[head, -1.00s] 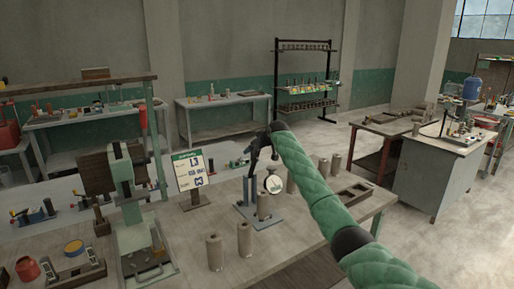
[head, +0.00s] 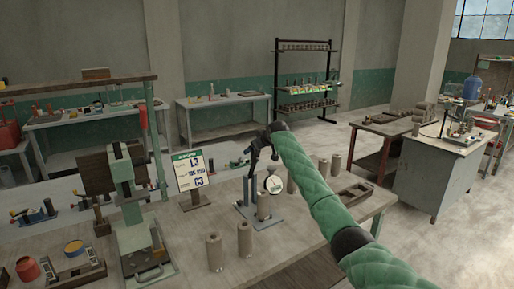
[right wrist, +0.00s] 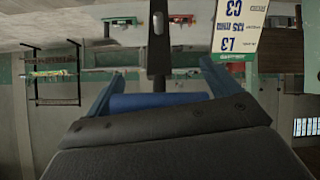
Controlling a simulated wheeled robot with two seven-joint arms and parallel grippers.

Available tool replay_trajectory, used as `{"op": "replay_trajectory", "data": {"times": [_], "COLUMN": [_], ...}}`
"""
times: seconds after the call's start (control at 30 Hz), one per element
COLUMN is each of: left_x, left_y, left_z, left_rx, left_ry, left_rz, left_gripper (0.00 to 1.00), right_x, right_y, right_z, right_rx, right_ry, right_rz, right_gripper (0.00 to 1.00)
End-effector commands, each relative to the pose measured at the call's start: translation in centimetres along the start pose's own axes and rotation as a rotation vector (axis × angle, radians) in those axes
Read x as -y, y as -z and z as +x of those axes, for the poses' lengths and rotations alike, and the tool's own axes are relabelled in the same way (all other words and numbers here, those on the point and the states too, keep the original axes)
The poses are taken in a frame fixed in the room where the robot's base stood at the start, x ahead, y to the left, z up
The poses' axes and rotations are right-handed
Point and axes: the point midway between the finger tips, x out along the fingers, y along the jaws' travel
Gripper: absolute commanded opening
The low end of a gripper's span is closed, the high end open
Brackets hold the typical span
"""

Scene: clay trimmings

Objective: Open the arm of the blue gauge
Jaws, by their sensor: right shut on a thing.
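The blue gauge (head: 246,192) stands on the workbench, with blue-grey uprights on a dark base. A round pale dial (head: 274,185) shows at its right, above a brown clay cylinder (head: 264,207). My right gripper (head: 258,150) is at the top of the gauge, with its arm crossing from the lower right. It is shut on the gauge's arm, whose grip is mostly hidden in the head view. In the right wrist view a blue bar (right wrist: 160,101) lies across, between two slanted blue pieces, just beyond my dark gripper body. My left gripper is out of view.
A printed card (head: 190,172) stands left of the gauge. A green press (head: 125,190) is farther left. Several clay cylinders stand close by, including one in front (head: 215,252). A dark tray (head: 355,193) lies at the right. The bench front between press and cylinders is fairly clear.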

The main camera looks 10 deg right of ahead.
Motion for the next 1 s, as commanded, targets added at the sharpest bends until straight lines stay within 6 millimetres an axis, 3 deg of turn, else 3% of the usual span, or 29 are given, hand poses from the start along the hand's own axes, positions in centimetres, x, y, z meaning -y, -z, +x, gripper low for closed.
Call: {"op": "replay_trajectory", "data": {"times": [0.57, 0.6, 0.63, 1.0], "left_x": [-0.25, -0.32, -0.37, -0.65], "left_y": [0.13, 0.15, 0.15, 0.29], "left_z": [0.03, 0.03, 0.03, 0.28], "left_rx": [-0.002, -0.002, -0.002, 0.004], "left_ry": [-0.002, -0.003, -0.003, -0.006], "left_rz": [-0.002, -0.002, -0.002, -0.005], "left_gripper": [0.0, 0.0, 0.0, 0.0], "right_x": [0.18, 0.18, 0.18, 0.02], "right_y": [-0.5, -0.5, -0.48, -0.33], "right_z": [0.34, 0.34, 0.32, -0.46], "right_rx": [0.007, 0.007, 0.007, 0.002], "right_ry": [0.003, 0.003, 0.003, 0.0], "right_rz": [0.002, 0.002, 0.002, 0.001], "right_gripper": [0.48, 0.97, 1.0, 1.0]}}
